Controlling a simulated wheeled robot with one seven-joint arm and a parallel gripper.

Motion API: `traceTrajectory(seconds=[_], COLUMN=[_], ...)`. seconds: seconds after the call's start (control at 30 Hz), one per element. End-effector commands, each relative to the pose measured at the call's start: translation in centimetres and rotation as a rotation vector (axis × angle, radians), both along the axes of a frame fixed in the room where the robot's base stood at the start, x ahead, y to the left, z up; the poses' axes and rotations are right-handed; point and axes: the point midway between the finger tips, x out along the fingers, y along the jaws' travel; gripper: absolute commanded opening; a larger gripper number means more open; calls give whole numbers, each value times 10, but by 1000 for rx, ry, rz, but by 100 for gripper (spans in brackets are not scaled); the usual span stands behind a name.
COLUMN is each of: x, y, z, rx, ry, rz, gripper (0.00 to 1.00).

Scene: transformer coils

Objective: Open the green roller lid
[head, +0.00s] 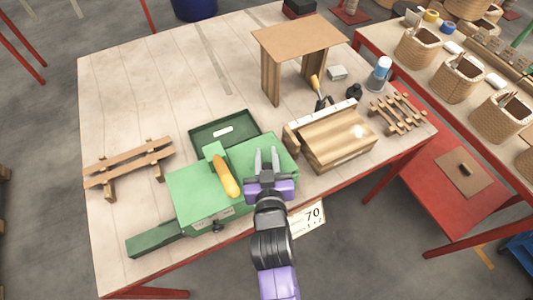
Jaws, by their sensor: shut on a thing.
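A green machine (190,190) stands near the front edge of the table. Its green roller lid (284,152) appears to be the right-hand part of its top; its exact edges are hard to tell. A yellow-orange handle (228,180) lies slanted across the middle of the machine. My gripper (267,156) reaches in from the front, with both fingers on the right part of the green top. The fingers are shut on a part of the lid. The gripped part is too small to make out, and my wrist hides the machine's front right corner.
A dark green tray (245,117) lies behind the machine. A wooden box (338,140) stands close on the right, and a small wooden rack (130,168) is at the left. A tall wooden stand (299,34) is at the back. The table's back left is clear.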

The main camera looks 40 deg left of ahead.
Motion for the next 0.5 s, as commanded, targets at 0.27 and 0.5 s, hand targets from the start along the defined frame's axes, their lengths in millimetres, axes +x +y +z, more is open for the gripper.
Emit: traceTrajectory(seconds=[0.27, 0.5], x=[0, -4], y=[-1, -5], z=[-1, 1], rx=[-2, 0], ry=[1, 1], rz=[-1, -1], gripper=[44, 44])
